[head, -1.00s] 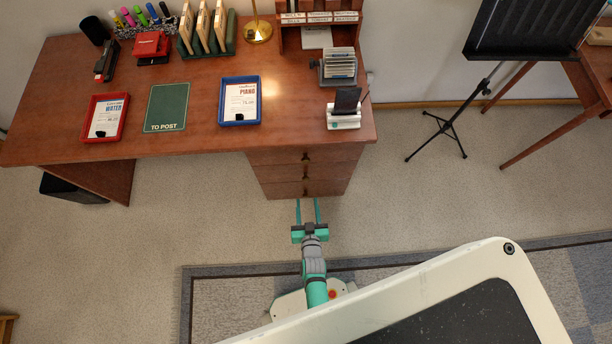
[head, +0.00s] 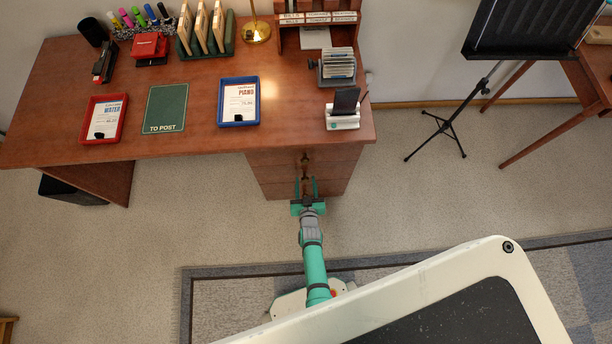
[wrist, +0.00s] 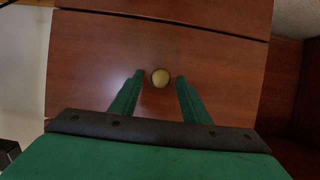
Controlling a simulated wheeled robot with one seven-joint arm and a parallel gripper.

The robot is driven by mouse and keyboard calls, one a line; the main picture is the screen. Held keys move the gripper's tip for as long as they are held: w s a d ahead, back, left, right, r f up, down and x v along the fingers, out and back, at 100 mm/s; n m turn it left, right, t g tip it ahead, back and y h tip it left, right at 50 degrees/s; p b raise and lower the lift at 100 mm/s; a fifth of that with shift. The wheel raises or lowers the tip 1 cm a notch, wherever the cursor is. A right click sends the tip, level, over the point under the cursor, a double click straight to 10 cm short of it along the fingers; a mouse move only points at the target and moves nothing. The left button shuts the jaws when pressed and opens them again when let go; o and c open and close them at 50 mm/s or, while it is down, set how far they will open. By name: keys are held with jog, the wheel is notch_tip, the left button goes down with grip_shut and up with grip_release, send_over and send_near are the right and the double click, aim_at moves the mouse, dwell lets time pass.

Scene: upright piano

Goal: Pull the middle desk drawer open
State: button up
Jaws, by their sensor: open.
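The wooden desk has a stack of three drawers on its right side, with the middle drawer (head: 273,173) between the other two. The drawers look shut. My gripper (head: 307,181) has reached the drawer fronts, with its two green fingers pointing at them. In the wrist view, my gripper (wrist: 160,78) is open, with one finger on each side of a round brass knob (wrist: 160,78). Small gaps show between the knob and the fingers. The knob sits on a reddish-brown drawer front (wrist: 90,70); I cannot tell for certain which drawer it is.
The desktop (head: 205,70) holds a red tray (head: 122,104), a blue tray (head: 222,110), a green mat (head: 166,108) and stationery. A music stand (head: 447,120) is to the right. The carpet in front of the drawers is clear apart from my arm.

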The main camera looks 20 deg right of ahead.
jog(key=shift+w, duration=0.25)
jog(key=shift+s, duration=0.2)
grip_shut()
